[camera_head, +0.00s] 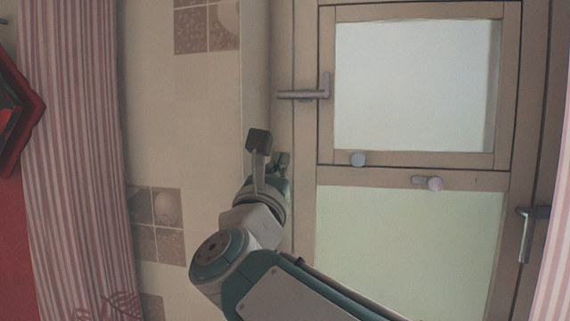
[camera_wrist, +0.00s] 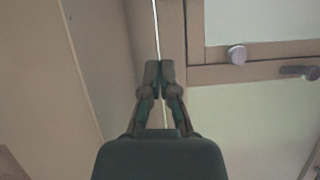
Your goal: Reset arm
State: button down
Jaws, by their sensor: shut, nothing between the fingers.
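My gripper (camera_head: 270,150) is raised in the middle of the head view, in front of the tiled wall and the left edge of the door frame. In the wrist view my gripper (camera_wrist: 158,68) has its two fingertips together with nothing between them. Behind the fingertips in that view are the frame and a thin bright gap running up from them. I cannot tell how far the fingertips are from the frame.
A wooden door (camera_head: 410,178) with glass panes, knobs and lever handles (camera_head: 305,94) stands at the right. Pink striped curtains (camera_head: 75,150) hang at the left, beside a tiled wall (camera_head: 190,130). A red item (camera_head: 15,110) is at the far left.

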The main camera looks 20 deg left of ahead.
jog(key=s+d+f+n+g+y, duration=0.1)
jog(key=d+f+n+g+y, duration=0.25)
jog(key=d+f+n, duration=0.65)
jog(key=s+d+f+n+g+y, duration=0.1)
jog(key=d+f+n+g+y, duration=0.3)
jog(key=n, duration=1.1)
jog(key=s+d+f+n+g+h, duration=0.4)
jog(key=s+d+f, duration=0.4)
jog(key=f, duration=0.3)
jog(key=s+d+f+n+g+h, duration=0.4)
jog(key=s+d+f+n+g, duration=0.2)
jog(key=f, duration=0.6)
jog(key=shift+s+d+n, duration=0.7)
jog(key=shift+s+d, duration=0.2)
jog(key=shift+s, duration=0.35)
jog(key=shift+a, duration=0.1)
